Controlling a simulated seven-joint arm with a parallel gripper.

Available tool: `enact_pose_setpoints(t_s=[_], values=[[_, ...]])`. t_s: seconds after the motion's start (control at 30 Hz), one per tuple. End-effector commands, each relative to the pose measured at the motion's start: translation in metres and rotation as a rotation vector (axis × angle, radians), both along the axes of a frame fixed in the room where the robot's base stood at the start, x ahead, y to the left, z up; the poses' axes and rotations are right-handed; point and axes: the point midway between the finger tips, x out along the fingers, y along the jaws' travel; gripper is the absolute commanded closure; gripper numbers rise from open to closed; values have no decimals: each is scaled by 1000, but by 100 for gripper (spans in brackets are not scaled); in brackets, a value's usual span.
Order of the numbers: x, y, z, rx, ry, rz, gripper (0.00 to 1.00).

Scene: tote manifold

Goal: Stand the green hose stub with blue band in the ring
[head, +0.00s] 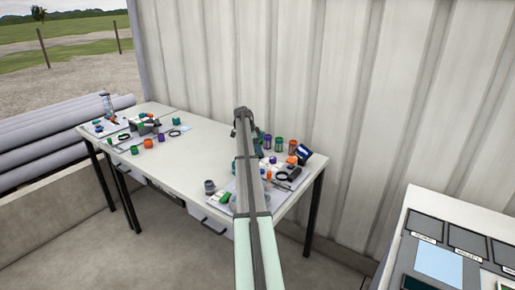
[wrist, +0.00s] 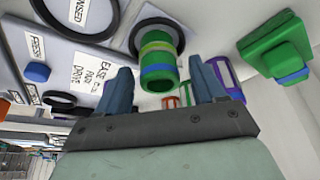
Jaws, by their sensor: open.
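The green hose stub with a blue band and a yellow-green band (wrist: 160,74) shows in the wrist view, its open end toward the camera. Its far end lies within the outline of a black ring (wrist: 134,40) on a pale grey board. I cannot tell whether it is fully seated. My gripper (wrist: 163,80) is open, with one blue-grey finger on each side of the stub and visible gaps between. In the head view my arm covers this part of the table, and I cannot pick out the stub there.
A larger black ring (wrist: 112,32), a smaller black ring (wrist: 68,101) and a blue cap (wrist: 37,72) lie on the labelled board. A green block-shaped part (wrist: 272,48) is at right. Purple (head: 267,143), green (head: 279,144) and orange (head: 292,146) jars stand along the wall.

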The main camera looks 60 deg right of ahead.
Motion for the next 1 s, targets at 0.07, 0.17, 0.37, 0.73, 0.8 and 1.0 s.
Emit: enact_pose_setpoints(t_s=[0.07,0.17,0.37,0.73,0.8,1.0], values=[[0,0,0,0,0,0,29],[0,0,0,0,0,0,29],[2,1,6,-1,-1,0,29],[20,18,64,-1,-1,1,29],[23,22,76,-1,-1,1,29],[31,30,106,-1,-1,0,29]])
